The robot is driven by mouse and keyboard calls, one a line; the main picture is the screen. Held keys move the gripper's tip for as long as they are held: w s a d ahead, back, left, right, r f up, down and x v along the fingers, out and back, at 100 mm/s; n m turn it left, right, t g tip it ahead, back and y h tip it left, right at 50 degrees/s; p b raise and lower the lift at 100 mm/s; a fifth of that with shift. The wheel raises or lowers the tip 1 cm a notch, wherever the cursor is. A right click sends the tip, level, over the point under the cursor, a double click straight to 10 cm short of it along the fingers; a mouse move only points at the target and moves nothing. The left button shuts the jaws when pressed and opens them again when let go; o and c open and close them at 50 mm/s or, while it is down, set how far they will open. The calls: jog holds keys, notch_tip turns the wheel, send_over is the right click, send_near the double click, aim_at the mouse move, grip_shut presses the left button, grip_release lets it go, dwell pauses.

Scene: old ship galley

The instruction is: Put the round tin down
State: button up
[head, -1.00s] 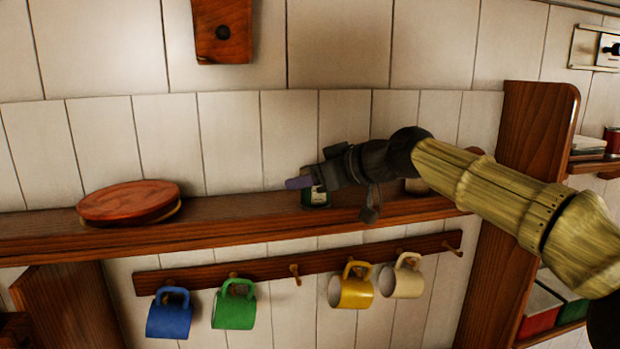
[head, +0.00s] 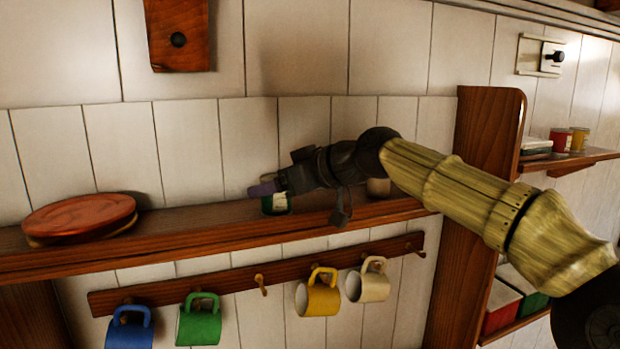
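My gripper (head: 262,188) reaches in from the right above the wooden shelf. Its purple tip is at the upper edge of a small dark green tin with a pale label (head: 275,204), whose upper part is hidden behind it. The tin appears to stand upright on the shelf. I cannot tell whether the fingers touch or hold it, or whether they are open. A flat, round, reddish thing with a tan lower edge (head: 80,216) lies on the shelf at the left, apart from my gripper. I cannot tell which of the two is the round tin.
The wooden shelf (head: 190,222) is bare between the reddish round thing and the green tin. A tan jar (head: 378,187) stands behind my arm. Blue, green, yellow and cream mugs hang below on a peg rail (head: 230,279). A wooden upright (head: 485,150) bounds the shelf at the right.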

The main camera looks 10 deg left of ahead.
jog(key=b+v, duration=0.4)
jog(key=v, duration=0.6)
jog(key=shift+s, duration=0.1)
jog(key=shift+d, duration=0.1)
